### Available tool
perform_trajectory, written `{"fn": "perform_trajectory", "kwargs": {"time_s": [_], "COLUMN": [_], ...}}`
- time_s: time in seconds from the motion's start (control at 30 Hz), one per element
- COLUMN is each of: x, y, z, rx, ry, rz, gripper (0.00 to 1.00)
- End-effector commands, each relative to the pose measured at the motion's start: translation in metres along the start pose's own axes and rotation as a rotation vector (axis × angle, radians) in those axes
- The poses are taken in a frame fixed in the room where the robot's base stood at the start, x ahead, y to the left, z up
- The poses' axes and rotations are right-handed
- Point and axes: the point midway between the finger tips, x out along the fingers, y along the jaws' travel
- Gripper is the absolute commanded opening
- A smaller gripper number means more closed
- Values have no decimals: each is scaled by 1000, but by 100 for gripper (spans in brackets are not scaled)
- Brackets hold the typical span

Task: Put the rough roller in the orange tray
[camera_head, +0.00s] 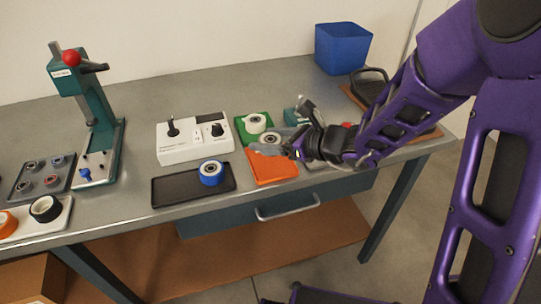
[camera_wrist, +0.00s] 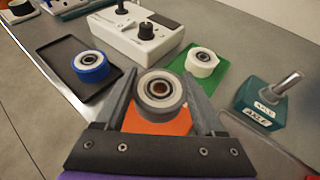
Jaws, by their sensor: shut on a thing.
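A grey roller with a pale hub and a dark brown centre (camera_wrist: 160,90) sits between the fingers of my gripper (camera_wrist: 161,100), which is shut on it. I take it for the rough roller; its surface texture is too small to judge. In the head view the roller (camera_head: 270,138) shows at the far edge of the orange tray (camera_head: 272,171), with my gripper (camera_head: 276,147) coming in from the right. In the wrist view the orange tray (camera_wrist: 150,126) lies behind and below the roller, partly hidden by it and the fingers. I cannot tell how high the roller is above it.
A green tray (camera_head: 240,127) with a white roller (camera_head: 256,123) is just behind. A black tray (camera_head: 170,190) with a blue roller (camera_head: 211,173) is to the left. A white control box (camera_head: 193,148) and a teal axle block (camera_wrist: 258,106) stand close by.

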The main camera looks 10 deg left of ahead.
Motion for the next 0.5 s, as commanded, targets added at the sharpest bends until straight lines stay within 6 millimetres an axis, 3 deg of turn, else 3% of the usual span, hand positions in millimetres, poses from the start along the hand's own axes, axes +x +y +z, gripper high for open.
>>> {"fn": "perform_trajectory", "kwargs": {"time_s": [0.33,0.5], "x": [15,15], "y": [0,0], "z": [-37,-37], "rx": [2,-2], "ry": [0,-1], "rz": [0,-1], "gripper": [0,0]}}
